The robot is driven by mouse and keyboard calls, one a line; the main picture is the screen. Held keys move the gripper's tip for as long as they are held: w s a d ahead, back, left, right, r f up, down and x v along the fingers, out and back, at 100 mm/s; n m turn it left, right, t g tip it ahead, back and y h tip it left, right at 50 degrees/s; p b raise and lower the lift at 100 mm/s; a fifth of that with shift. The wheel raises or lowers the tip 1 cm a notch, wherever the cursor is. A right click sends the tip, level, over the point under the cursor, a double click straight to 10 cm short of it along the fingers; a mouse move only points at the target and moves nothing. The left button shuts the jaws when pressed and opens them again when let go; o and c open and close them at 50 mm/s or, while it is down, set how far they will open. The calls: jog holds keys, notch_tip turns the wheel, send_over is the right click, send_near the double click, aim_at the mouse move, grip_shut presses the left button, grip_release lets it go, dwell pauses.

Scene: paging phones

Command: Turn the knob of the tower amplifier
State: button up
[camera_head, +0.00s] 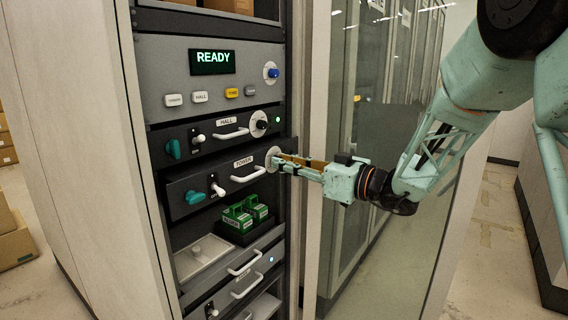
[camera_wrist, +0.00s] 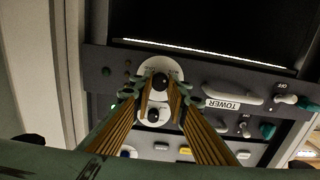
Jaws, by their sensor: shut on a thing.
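The tower amplifier (camera_head: 228,173) is a dark rack panel with a "TOWER" label, a white handle, a small lever switch and a teal knob at its left. Its round black knob on a white disc (camera_head: 271,154) is at the panel's right end, mostly hidden by the fingers in the head view. In the wrist view, which is upside down, the black knob (camera_wrist: 160,80) sits between the fingertips. My gripper (camera_head: 278,162) reaches in from the right and is shut on this knob; its fingertips also show in the wrist view (camera_wrist: 159,88).
The hall amplifier (camera_head: 205,134), with a similar black knob (camera_head: 261,124) and a lit green light, is directly above. Green boxes (camera_head: 246,213) sit below. A glass door (camera_head: 385,170) stands open at the right.

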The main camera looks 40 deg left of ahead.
jog(key=o, duration=0.9)
jog(key=shift+d, duration=0.15)
jog(key=shift+w+d, duration=0.2)
jog(key=shift+d, duration=5.65)
